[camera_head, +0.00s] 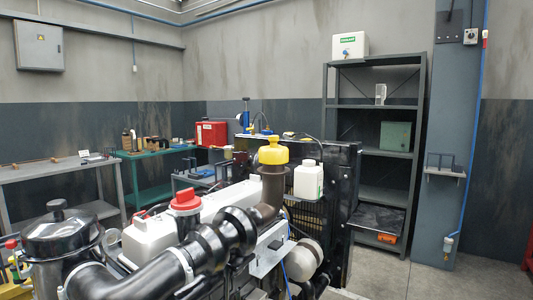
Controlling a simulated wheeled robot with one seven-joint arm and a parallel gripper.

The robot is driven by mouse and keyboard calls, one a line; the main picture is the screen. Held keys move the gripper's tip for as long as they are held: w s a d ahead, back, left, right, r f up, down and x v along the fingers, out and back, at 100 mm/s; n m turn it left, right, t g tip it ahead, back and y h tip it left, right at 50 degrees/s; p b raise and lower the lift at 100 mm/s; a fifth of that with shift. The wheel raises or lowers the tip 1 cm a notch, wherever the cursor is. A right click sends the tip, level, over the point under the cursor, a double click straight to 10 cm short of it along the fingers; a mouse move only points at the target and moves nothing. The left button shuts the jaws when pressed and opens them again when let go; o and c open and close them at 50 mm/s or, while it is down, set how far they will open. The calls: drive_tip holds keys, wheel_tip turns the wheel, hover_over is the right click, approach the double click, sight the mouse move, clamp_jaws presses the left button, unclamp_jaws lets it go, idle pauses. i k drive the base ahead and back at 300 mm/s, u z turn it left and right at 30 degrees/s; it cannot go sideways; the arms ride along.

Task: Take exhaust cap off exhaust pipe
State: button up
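The exhaust cap (273,152) is yellow, with a wide rim and a small knob on top. It sits upright on the top end of the exhaust pipe (272,188), a brown, rusty vertical pipe near the middle of the head view. The cap covers the pipe's opening. The pipe rises from the engine, behind thick black ducting. My gripper is not in view.
A white bottle (308,180) stands close to the right of the pipe. A red cap (185,199) tops a white tank at the left. Black ducting (150,268) and a black canister (60,236) fill the front. Shelves (382,152) and benches stand behind.

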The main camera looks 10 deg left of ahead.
sight(273, 154)
drive_tip(key=i, duration=0.85)
drive_tip(key=z, duration=0.05)
